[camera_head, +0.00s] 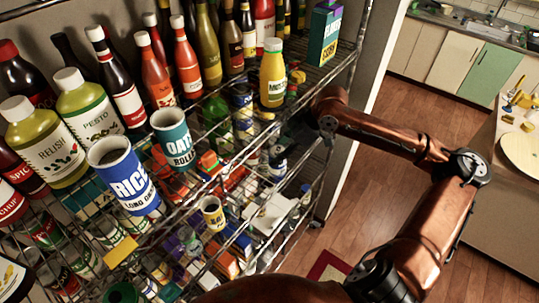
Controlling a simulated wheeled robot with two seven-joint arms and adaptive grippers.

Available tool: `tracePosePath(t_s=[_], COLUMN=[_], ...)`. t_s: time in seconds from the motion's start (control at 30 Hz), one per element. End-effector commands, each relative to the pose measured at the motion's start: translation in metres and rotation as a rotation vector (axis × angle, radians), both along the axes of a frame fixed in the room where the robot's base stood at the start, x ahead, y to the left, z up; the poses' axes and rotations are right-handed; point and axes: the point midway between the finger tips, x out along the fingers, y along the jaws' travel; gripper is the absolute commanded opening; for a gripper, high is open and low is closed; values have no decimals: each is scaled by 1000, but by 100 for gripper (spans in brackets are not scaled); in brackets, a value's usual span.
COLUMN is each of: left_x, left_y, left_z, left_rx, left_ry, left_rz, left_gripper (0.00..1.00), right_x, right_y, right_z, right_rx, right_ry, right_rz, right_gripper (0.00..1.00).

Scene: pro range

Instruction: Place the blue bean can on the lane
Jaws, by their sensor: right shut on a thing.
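My right arm reaches in from the right, and its dark gripper (294,132) is at the right end of the wire shelf rack, below the yellow mustard bottle. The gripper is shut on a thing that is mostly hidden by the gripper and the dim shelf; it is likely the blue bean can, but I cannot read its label. A dark blue can with a yellow band (243,99) stands left of the mustard bottle. I cannot tell which lane is meant. My left gripper is not in view.
The wire rack (340,72) is crowded. Several sauce bottles fill the back. A counter (520,150) stands at the right, with open wood floor (405,108) between.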

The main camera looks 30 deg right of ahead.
Motion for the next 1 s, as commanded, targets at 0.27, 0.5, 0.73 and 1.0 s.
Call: tracePosePath(t_s=[0.27,0.5,0.73,1.0], left_x=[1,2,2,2], left_y=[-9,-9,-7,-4], left_z=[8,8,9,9], left_rx=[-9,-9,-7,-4], left_ry=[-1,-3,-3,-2], left_rz=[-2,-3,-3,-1], left_gripper=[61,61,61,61], right_x=[9,9,11,14], right_y=[11,12,15,21], right_z=[-10,-14,-17,-17], right_rx=[0,0,-2,-5], right_ry=[-2,-4,-1,3], right_rz=[-1,1,3,2], right_gripper=[7,7,46,61])
